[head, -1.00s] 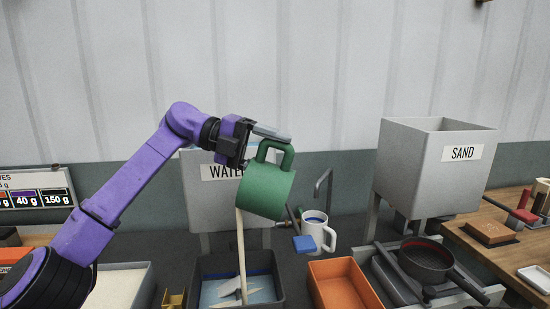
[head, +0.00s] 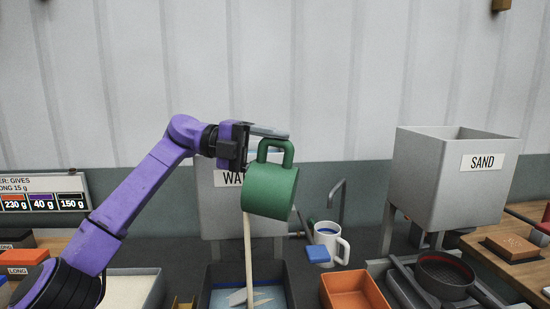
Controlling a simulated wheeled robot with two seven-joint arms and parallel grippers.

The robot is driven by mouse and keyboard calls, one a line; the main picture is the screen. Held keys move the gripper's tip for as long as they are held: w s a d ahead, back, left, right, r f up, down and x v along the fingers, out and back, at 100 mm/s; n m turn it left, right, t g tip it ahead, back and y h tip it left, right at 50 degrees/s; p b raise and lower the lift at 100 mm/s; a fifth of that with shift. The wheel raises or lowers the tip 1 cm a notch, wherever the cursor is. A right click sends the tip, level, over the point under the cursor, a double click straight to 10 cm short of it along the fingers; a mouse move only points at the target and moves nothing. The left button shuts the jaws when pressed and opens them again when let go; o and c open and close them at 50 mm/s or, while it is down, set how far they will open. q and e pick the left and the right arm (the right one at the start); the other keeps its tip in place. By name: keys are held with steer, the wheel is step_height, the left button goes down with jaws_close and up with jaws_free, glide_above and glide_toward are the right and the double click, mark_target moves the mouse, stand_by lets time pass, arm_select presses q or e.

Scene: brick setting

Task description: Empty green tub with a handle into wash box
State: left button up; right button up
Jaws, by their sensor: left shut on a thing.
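The green tub (head: 270,190) hangs tilted in the head view, its handle (head: 276,151) at the top. My left gripper (head: 268,132) is shut on that handle, holding the tub above the dark wash box (head: 208,290). The wash box stands below the grey WATER tank (head: 213,205), with blue and pale shapes inside. A thin tan strip (head: 248,255) runs from the tub's lower left edge down into the box. I cannot tell whether it is a poured stream or a stick. The tub's inside is hidden. My right gripper is not in view.
Right of the wash box are a white mug (head: 327,238) with a blue block (head: 318,254) before it and an orange tray (head: 352,290). A grey SAND hopper (head: 440,180) and dark pan (head: 445,272) stand farther right. A pale-filled tray (head: 135,288) is at left.

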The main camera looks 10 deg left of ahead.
arm_select(q)
steer(key=shift+a+r+h+b, duration=1.25)
steer(key=shift+a+r+h, duration=0.35)
steer(key=shift+a+r, duration=0.15)
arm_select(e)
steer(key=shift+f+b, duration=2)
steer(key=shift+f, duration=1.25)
arm_select(q)
steer(key=a+r+y+p, duration=0.3)
steer(key=r+p, duration=0.3)
steer(key=p, duration=1.1)
steer(key=shift+w+a+r, duration=0.15)
steer(key=shift+a+r, duration=0.1)
steer(key=shift+a, duration=0.45)
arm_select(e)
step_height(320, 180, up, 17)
